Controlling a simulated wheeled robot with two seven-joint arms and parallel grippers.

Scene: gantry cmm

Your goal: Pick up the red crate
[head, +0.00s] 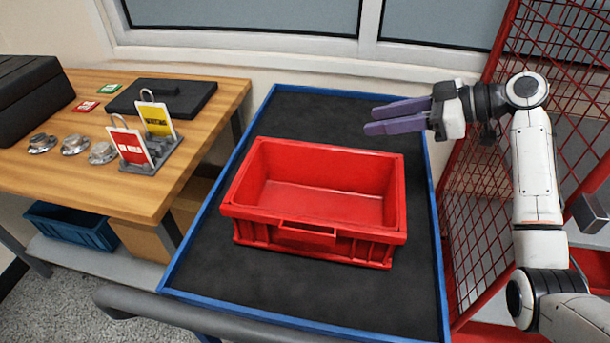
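The red crate (315,234) stands upright and looks empty on the black top of a blue-rimmed cart (200,270). A handle slot shows in its front wall. My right gripper (368,120) comes in from the right, above the back right part of the crate and the cart. Its two purple fingers point left with a gap between them and nothing in it. It is apart from the crate. My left gripper is not in view.
A wooden table (215,105) at the left holds tags, metal parts and a black case (30,95). A red mesh panel (475,180) stands close along the cart's right side. A grey bar (190,318) runs along the cart's front. Bare cart top surrounds the crate.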

